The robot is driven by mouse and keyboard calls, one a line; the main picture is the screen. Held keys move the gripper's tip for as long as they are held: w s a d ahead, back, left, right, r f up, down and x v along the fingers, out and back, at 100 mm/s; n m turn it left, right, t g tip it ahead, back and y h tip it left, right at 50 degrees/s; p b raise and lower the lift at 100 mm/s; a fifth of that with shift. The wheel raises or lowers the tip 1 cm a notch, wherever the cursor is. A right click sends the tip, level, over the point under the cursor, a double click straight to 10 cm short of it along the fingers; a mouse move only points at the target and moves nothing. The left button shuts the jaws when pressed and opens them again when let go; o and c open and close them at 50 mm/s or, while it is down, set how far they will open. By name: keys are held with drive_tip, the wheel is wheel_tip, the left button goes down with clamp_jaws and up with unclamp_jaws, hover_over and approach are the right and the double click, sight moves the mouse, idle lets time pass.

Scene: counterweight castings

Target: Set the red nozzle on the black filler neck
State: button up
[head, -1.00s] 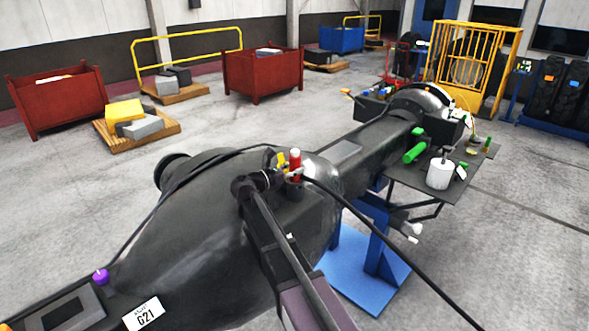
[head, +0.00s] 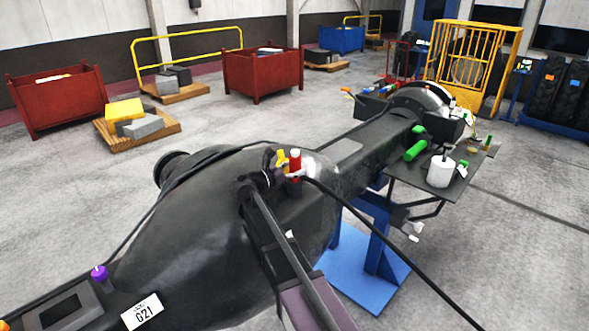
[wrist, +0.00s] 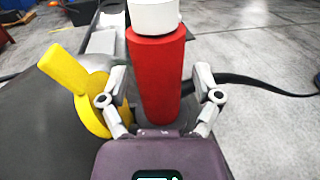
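The red nozzle (wrist: 157,80) is an upright red cylinder with a white top. It also shows in the head view (head: 295,165), above the dark axle housing. My gripper (wrist: 159,97) has one pale finger on each side of it, close against its sides, and appears shut on it. I cannot make out the black filler neck with certainty among the dark parts.
The large black axle housing (head: 200,235) fills the foreground. A black hose (head: 390,250) runs right from near my gripper. A purple-capped part (head: 99,273) sits at the lower left. A dark side tray (head: 410,182) holds a white container (head: 440,172). Open floor lies beyond.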

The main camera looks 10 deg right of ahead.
drive_tip(key=shift+r, duration=0.1)
idle(0.4)
wheel_tip(320, 180, up, 12)
drive_tip(key=p, duration=1.2)
idle(1.0)
drive_tip(key=s+d+f+m+g+y, duration=0.2)
drive_tip(key=s+d+f+m+y, duration=0.1)
drive_tip(key=s+f+m, duration=0.25)
drive_tip(key=s+d+f+m+g+y, duration=0.3)
drive_tip(key=s+f+m+y, duration=0.15)
drive_tip(key=s+f, duration=0.25)
drive_tip(key=s+a+f+m+g+y, duration=0.1)
drive_tip(key=s+a+f+m+y, duration=0.25)
drive_tip(key=s+m, duration=0.3)
drive_tip(key=s+a+f+m+g+y, duration=0.1)
drive_tip(key=s+a+f+m+y, duration=0.15)
drive_tip(key=s+m+y, duration=0.35)
drive_tip(key=s+f+b, duration=0.2)
drive_tip(key=f+b, duration=0.8)
drive_tip(key=s+f+b, duration=0.2)
drive_tip(key=f+b, duration=0.8)
drive_tip(key=f, duration=0.1)
drive_tip(key=shift+d+g+h+b, duration=0.3)
drive_tip(key=shift+b, duration=0.05)
